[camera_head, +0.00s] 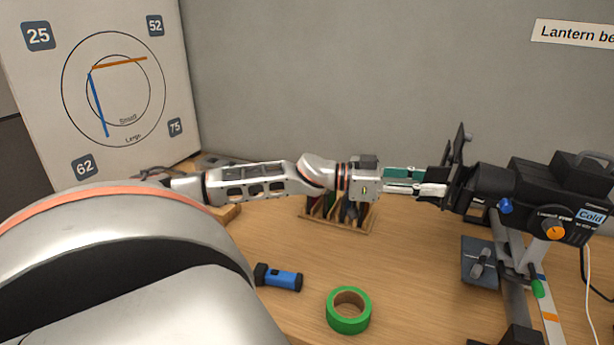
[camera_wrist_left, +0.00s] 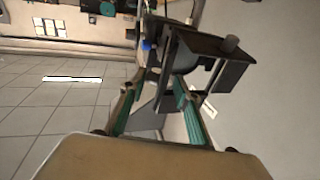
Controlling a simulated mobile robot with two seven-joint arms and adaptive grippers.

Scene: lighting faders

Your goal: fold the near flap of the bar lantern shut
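The black bar lantern (camera_head: 510,185) stands at the right of the bench with its front facing left. Its dark flaps (camera_head: 459,148) stick out at the front; one rises above the body. I cannot tell for certain which is the near flap. My left gripper (camera_head: 440,184) reaches in from the left, with its fingertips right at the flaps. In the left wrist view its green-padded fingers (camera_wrist_left: 156,90) are spread apart, with dark flap panels (camera_wrist_left: 215,62) just beyond the tips. Contact with a flap cannot be made out. My right gripper is not in view.
A blue torch (camera_head: 280,278) and a roll of green tape (camera_head: 335,322) lie on the bench below my arm. A small wooden rack (camera_head: 362,226) stands behind the wrist. A dial board (camera_head: 120,160) stands at the left. A clamp stand holds the lantern.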

